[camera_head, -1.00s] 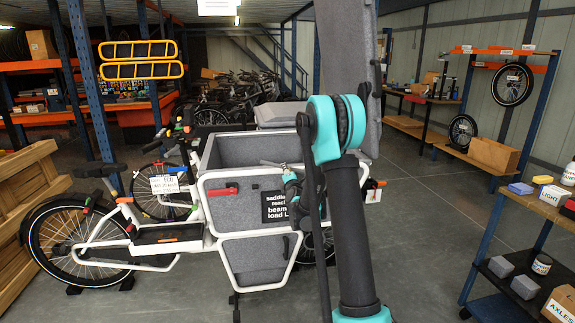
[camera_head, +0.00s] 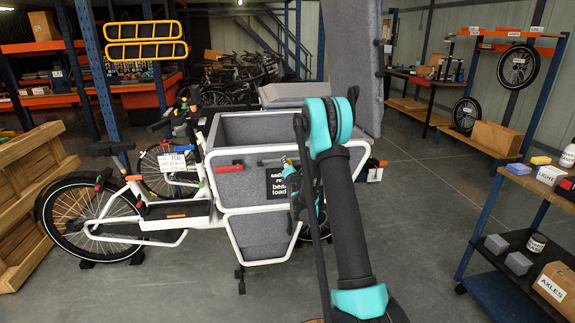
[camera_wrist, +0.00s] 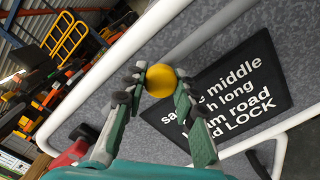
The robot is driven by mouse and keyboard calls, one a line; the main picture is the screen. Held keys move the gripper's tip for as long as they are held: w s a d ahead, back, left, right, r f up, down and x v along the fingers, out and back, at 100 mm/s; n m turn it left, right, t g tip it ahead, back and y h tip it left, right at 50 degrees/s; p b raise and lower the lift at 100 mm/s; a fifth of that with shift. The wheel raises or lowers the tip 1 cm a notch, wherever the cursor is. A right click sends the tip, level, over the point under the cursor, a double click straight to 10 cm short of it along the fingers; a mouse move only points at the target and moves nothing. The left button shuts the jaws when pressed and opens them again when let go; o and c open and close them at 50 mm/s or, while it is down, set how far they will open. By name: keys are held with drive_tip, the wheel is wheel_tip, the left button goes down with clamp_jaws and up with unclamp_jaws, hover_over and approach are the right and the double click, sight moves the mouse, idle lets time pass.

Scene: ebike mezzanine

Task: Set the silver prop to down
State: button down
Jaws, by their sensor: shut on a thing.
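My gripper (camera_wrist: 160,85) is shut on a round yellow knob (camera_wrist: 161,80) between its fingertips, in front of the cargo box's grey side panel. In the head view my gripper is small and partly hidden behind my own arm, near the right part of the box (camera_head: 240,185). The box's grey lid (camera_head: 351,60) stands upright at the right.
A black sign (camera_wrist: 235,90) with white words lies just behind the fingers. A red latch (camera_head: 229,168) is on the box's side. A workbench (camera_head: 545,185) with small boxes stands at the right. The floor (camera_head: 425,210) between is clear.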

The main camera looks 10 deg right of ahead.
drive_tip(key=shift+f, duration=0.15)
drive_tip(key=c, duration=1.2)
unclamp_jaws()
drive_tip(key=s, duration=0.7)
drive_tip(key=shift+s+d, duration=0.15)
drive_tip(key=shift+s, duration=0.1)
